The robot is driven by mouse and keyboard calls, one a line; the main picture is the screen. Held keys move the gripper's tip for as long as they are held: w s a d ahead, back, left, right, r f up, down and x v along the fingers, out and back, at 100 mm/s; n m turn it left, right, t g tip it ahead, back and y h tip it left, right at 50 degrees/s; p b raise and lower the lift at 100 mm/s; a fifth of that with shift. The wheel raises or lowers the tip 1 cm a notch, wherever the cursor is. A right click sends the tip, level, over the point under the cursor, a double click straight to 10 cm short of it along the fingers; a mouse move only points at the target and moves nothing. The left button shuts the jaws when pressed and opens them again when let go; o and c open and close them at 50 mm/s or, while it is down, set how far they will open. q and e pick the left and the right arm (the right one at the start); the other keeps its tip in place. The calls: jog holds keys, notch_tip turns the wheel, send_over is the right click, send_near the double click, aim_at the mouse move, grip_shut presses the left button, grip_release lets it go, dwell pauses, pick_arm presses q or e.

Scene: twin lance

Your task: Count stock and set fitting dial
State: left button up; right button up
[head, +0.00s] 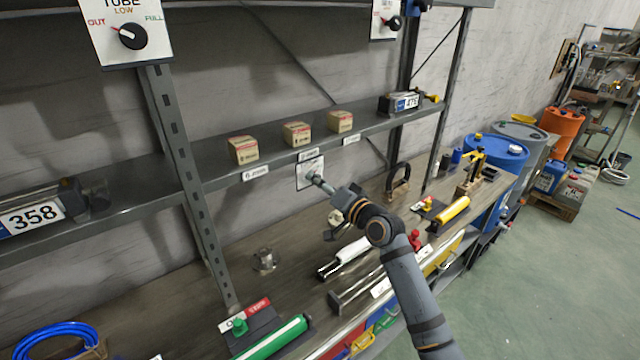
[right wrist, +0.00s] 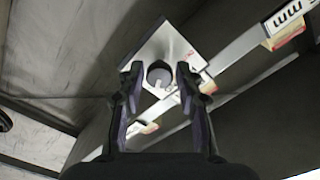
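Three small cardboard boxes stand in a row on the shelf: a left box (head: 243,150), a middle box (head: 297,133) and a right box (head: 340,121). A white dial plate (head: 303,181) hangs below the shelf edge. In the right wrist view the plate's dark round knob (right wrist: 159,75) sits between my two fingers, with a gap on each side. The plate's lettering cannot be read. My left gripper is not in view.
A TUBE dial plate (head: 108,40) is at upper left, its black knob pointing towards OUT. Another dial plate (head: 383,20) is at upper right. The bench (head: 215,275) below holds a green roller (head: 275,338), a yellow roller (head: 453,210) and other fittings.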

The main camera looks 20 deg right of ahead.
jog(key=shift+o, duration=0.8)
jog(key=v, duration=1.2)
